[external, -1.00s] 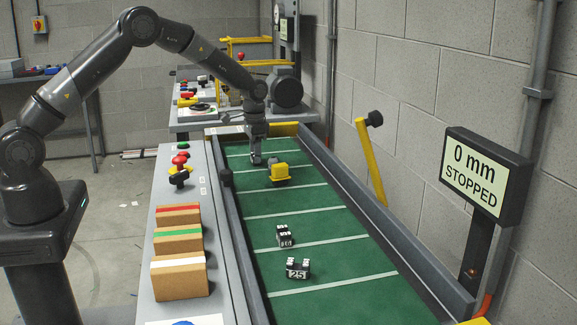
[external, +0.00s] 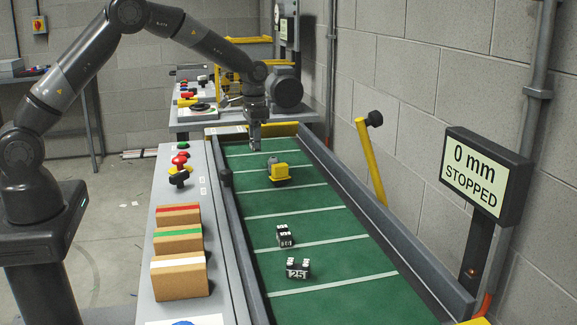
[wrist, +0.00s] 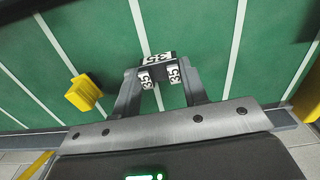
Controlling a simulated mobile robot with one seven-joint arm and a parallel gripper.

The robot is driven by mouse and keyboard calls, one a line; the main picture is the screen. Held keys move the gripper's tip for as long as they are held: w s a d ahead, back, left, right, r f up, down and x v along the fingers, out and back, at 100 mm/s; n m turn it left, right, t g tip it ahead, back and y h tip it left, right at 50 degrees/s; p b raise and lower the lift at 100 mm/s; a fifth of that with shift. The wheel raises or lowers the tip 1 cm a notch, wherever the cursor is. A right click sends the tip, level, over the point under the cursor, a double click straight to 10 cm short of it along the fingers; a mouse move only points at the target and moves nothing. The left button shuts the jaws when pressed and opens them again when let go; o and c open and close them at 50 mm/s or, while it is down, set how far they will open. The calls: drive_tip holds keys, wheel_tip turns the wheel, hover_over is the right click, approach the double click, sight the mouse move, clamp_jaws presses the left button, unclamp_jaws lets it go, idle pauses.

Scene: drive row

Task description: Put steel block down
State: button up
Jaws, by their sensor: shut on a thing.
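My gripper (wrist: 160,82) is shut on a steel block (wrist: 155,57) with white labels reading 35, held between its two fingertips in the wrist view. In the external view my gripper (external: 254,144) is over the far end of the green belt (external: 300,200), apparently above its surface. The held block is too small to make out there. Two dark blocks with white labels, one (external: 284,235) and another marked 25 (external: 298,268), stand on the near part of the belt.
A yellow piece (external: 279,173) sits on the belt near my gripper, also in the wrist view (wrist: 84,93). Grey rails (external: 385,235) border the belt. The sign (external: 478,175) reads 0 mm, STOPPED. Cartons (external: 179,276) and knobs (external: 180,176) stand on the left ledge.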

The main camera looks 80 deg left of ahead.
drive_tip(key=s+d+r, duration=0.1)
drive_tip(key=d+r, duration=0.4)
drive_tip(key=d, duration=0.3)
drive_tip(key=shift+s, duration=0.3)
drive_tip(key=w+d+m, duration=0.2)
drive_tip(key=d, duration=1.3)
drive_tip(key=w+d+m, duration=0.2)
drive_tip(key=d+m, duration=0.1)
drive_tip(key=d, duration=1.2)
drive_tip(key=s+d+m, duration=0.1)
drive_tip(key=s+d, duration=0.3)
drive_tip(key=d, duration=0.7)
drive_tip(key=s+d+m, duration=0.2)
drive_tip(key=s+d, duration=0.3)
drive_tip(key=d, duration=0.6)
drive_tip(key=s+d+m, duration=0.2)
drive_tip(key=s+d, duration=0.2)
drive_tip(key=d, duration=0.7)
drive_tip(key=shift+s+f, duration=0.1)
drive_tip(key=shift+s, duration=0.3)
drive_tip(key=w+a+f, duration=0.1)
drive_tip(key=w+f, duration=0.1)
drive_tip(key=w, duration=0.1)
drive_tip(key=w+a+f, duration=0.2)
drive_tip(key=w, duration=0.1)
drive_tip(key=w+a+f, duration=0.1)
drive_tip(key=w+f, duration=0.1)
drive_tip(key=w, duration=0.2)
drive_tip(key=shift+a+f, duration=0.25)
drive_tip(key=shift+f, duration=2.05)
